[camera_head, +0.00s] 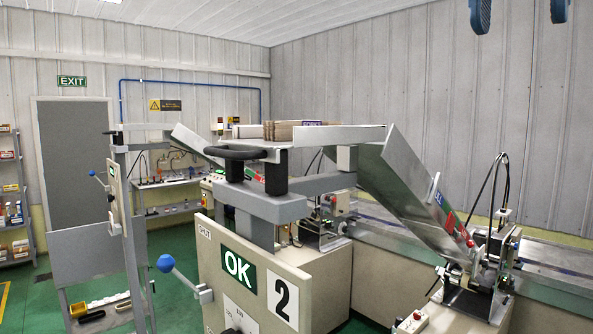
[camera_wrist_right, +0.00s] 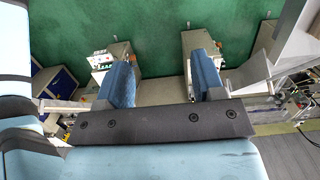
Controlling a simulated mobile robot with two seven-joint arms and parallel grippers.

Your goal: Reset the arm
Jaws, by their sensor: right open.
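My right gripper (camera_head: 520,14) shows at the top right edge of the head view as two blue fingertips pointing down, set well apart. In the right wrist view, the same gripper (camera_wrist_right: 163,78) is open, with its two blue fingers spread on a dark bar and nothing held between them. It hangs high over the machine line, clear of it. Most of my right arm is out of the head view. My left gripper is not in view.
A grey machine with a cream front panel (camera_head: 255,290) marked OK and 2 stands in the middle. A slanted metal chute (camera_head: 410,195) runs down to the right beside a conveyor (camera_head: 555,262). A shelf (camera_head: 12,200) stands at the left. Green floor (camera_wrist_right: 150,28) shows below the right gripper.

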